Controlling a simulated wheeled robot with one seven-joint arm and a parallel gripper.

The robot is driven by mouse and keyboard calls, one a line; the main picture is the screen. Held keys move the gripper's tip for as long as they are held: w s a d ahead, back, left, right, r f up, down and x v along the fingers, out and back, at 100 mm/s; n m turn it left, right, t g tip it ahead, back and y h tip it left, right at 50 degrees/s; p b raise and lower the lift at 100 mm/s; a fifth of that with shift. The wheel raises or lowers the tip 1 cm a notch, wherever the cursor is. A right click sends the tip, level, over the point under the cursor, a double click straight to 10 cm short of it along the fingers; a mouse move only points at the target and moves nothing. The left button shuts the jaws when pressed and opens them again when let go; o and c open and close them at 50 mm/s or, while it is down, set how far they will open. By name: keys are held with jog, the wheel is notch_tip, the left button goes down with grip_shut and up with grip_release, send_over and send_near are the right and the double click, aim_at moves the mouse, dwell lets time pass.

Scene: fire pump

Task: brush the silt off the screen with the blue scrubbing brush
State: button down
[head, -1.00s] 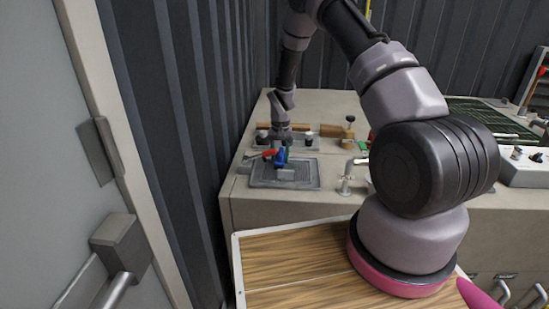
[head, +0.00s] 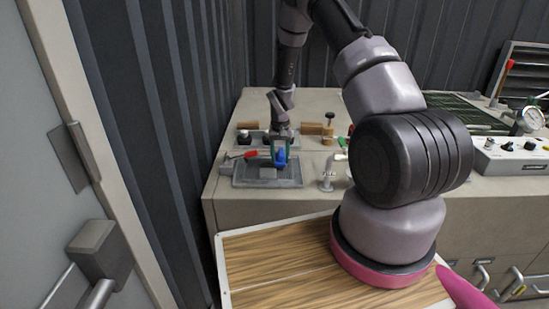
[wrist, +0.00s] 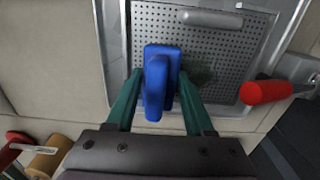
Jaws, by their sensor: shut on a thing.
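The blue scrubbing brush (head: 281,158) is held upright in my gripper (head: 279,156). In the wrist view the brush (wrist: 158,82) sits between the two teal fingers of my gripper (wrist: 157,92), which are shut on it. The screen (head: 246,176) is a grey perforated plate in a metal frame on the counter. The brush is over the screen; I cannot tell whether its bristles touch it. In the wrist view a dark smudge of silt (wrist: 200,74) shows on the screen (wrist: 205,45), just right of the brush. The area under the brush is hidden.
A red-handled lever (head: 250,154) stands at the screen's edge and shows close to the right finger in the wrist view (wrist: 266,92). A metal tap (head: 328,174) stands right of the screen. The corrugated wall (head: 180,130) is close on the left.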

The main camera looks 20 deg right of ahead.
jog(key=shift+s+d, duration=0.15)
jog(key=shift+d, duration=0.4)
jog(key=shift+r, duration=2.95)
jog(key=shift+r, duration=0.1)
jog(key=shift+r, duration=1.45)
jog(key=shift+f, duration=0.1)
